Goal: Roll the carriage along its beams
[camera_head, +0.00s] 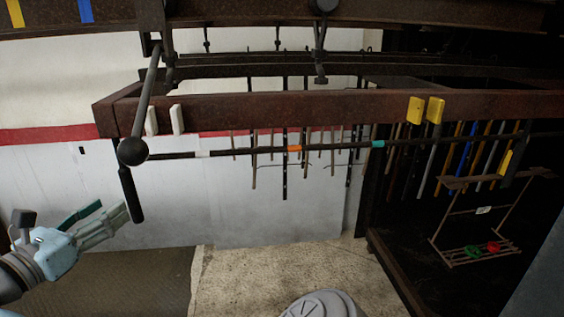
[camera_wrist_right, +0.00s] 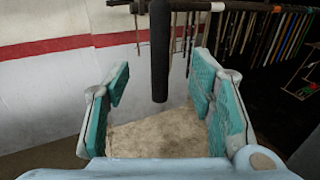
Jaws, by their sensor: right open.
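Rusty brown beams run across the top of the head view, the nearer one (camera_head: 300,108) below a higher one (camera_head: 400,22). From the upper structure a grey rod (camera_head: 147,90) comes down to a dark ball (camera_head: 132,151). A black handle (camera_head: 131,195) hangs by the ball, at the left end of a thin dark pole (camera_head: 330,146). Which parts form the carriage is not clear. My right gripper (camera_head: 112,214) is open and empty at the lower left, close to the handle. In the right wrist view the handle (camera_wrist_right: 160,52) hangs ahead, between the open fingers. My left gripper is not in view.
White blocks (camera_head: 164,120) and yellow blocks (camera_head: 425,110) mark the nearer beam. The pole has orange (camera_head: 295,148) and teal (camera_head: 378,144) bands. Several tools hang behind. A rack (camera_head: 475,250) stands at the right. The floor (camera_head: 270,275) below is mostly open.

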